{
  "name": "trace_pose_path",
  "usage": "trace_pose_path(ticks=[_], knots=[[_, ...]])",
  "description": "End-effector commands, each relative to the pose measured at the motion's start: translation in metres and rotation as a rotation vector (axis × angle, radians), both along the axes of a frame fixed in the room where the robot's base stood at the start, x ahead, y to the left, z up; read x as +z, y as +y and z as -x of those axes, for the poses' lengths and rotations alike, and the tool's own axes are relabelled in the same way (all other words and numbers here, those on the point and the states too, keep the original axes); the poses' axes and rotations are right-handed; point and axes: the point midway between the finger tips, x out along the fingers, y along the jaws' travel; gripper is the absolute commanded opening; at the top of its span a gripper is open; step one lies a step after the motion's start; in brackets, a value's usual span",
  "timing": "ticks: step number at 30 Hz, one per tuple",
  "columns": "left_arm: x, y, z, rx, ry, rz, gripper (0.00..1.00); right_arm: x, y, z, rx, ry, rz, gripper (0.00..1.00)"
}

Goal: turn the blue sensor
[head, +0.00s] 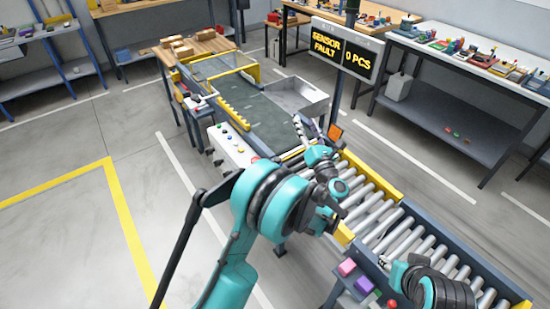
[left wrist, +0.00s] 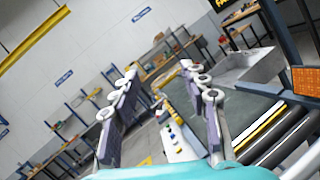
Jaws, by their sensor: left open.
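My left gripper (head: 300,130) is over the far end of the roller section, beside the dark belt. In the left wrist view its two fingers (left wrist: 160,75) stand wide apart with nothing between them. An orange square panel (head: 335,132) is just right of the gripper; it also shows at the right edge of the left wrist view (left wrist: 306,80). I cannot make out a blue sensor in either view; my arm and gripper cover part of the conveyor side.
The roller conveyor (head: 400,238) runs to the lower right. A sign (head: 343,50) reads "SENSOR FAULT 0 PCS". A control box with buttons (head: 231,146) is left of the belt (head: 255,112), and a grey metal tray (head: 298,96) is right of it. The floor at left is clear.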

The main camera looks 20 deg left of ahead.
Motion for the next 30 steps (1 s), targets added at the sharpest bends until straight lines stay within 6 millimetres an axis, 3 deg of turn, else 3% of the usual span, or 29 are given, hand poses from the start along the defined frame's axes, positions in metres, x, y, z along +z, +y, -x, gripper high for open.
trace_pose_path(ticks=[1,6,10,14,24,30], knots=[[-0.036,0.002,0.003,0.049,-0.029,0.102,0.45,-0.002,0.0,0.0,0.0,0.0,0.0,0.39],[-0.133,0.015,0.03,0.213,-0.112,0.372,0.45,-0.004,0.0,0.0,0.0,0.0,0.0,0.39],[-0.174,0.019,0.047,0.289,-0.143,0.471,0.45,-0.005,0.0,0.0,0.0,0.0,0.0,0.39],[-0.187,0.026,0.05,0.317,-0.153,0.501,0.45,-0.007,0.0,0.0,0.0,0.0,0.0,0.39],[-0.187,0.069,0.019,0.318,-0.153,0.5,0.45,-0.019,0.0,0.0,0.0,0.0,0.0,0.39],[-0.186,0.083,0.008,0.316,-0.152,0.499,0.45,-0.022,0.0,0.0,0.0,0.0,0.0,0.39]])
